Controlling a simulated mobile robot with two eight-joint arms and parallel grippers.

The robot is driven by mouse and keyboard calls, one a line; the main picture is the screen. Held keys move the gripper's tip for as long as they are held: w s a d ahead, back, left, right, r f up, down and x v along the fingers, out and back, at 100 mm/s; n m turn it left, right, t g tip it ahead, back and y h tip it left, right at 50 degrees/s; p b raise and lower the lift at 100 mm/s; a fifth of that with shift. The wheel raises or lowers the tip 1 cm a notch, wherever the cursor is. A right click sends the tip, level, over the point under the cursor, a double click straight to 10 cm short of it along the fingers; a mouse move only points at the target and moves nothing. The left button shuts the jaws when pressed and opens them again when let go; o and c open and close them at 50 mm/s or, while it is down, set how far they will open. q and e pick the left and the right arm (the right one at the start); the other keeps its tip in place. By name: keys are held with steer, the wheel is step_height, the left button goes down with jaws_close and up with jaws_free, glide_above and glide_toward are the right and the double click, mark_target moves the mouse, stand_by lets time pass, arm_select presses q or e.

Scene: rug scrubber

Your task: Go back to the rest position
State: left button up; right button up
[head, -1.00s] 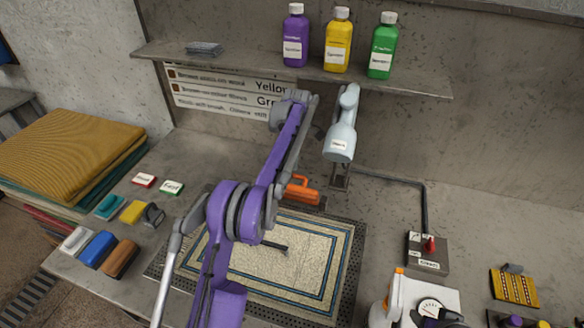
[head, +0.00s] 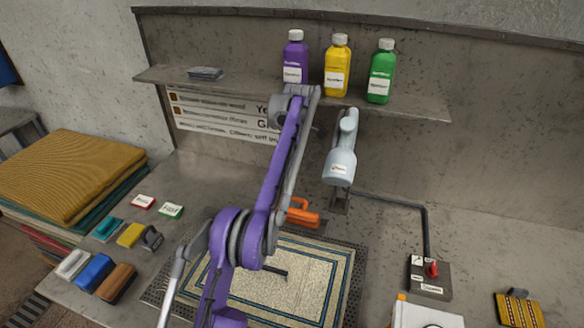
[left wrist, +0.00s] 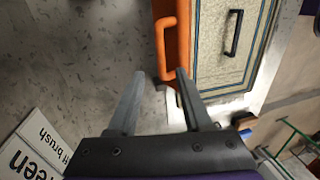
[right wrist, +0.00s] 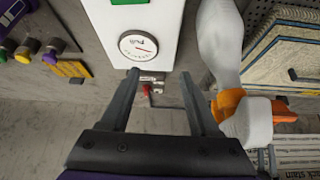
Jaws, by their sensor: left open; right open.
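My left arm (head: 275,180) rises through the middle of the head view, its far end near the back wall under the shelf; its fingertips are hidden there. In the left wrist view my left gripper (left wrist: 160,85) is open and empty, above the bench beside an orange handle (left wrist: 165,45). In the right wrist view my right gripper (right wrist: 157,85) is open and empty, in front of a white box with a round dial (right wrist: 138,45). My right gripper is outside the head view.
A patterned rug (head: 310,255) lies on the bench under my left arm. Several brushes (head: 95,272) are at left. Purple, yellow (head: 337,65) and green bottles stand on the shelf (head: 420,104). A red-switch box (head: 430,278) is at right.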

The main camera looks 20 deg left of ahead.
arm_select(q)
steer(key=shift+s+r, duration=0.1)
steer(key=shift+r, duration=0.6)
steer(key=s+d+r+m+t, duration=0.2)
steer(key=s+r+m, duration=0.1)
steer(key=s+m, duration=0.3)
steer(key=s+d+r+m+t, duration=0.2)
steer(key=s+d+r+m, duration=0.1)
steer(key=s, duration=0.4)
steer(key=s+d+f+m+t, duration=0.1)
steer(key=s+f+m+t, duration=0.1)
steer(key=s+f+m, duration=0.2)
steer(key=s+d+f+m+t, duration=0.2)
steer(key=s+f+m, duration=0.3)
steer(key=s, duration=1.2)
step_height(320, 180, down, 5)
steer(key=shift+s+r+m+t, duration=0.15)
steer(key=shift+m+t, duration=0.15)
steer(key=shift+t, duration=0.1)
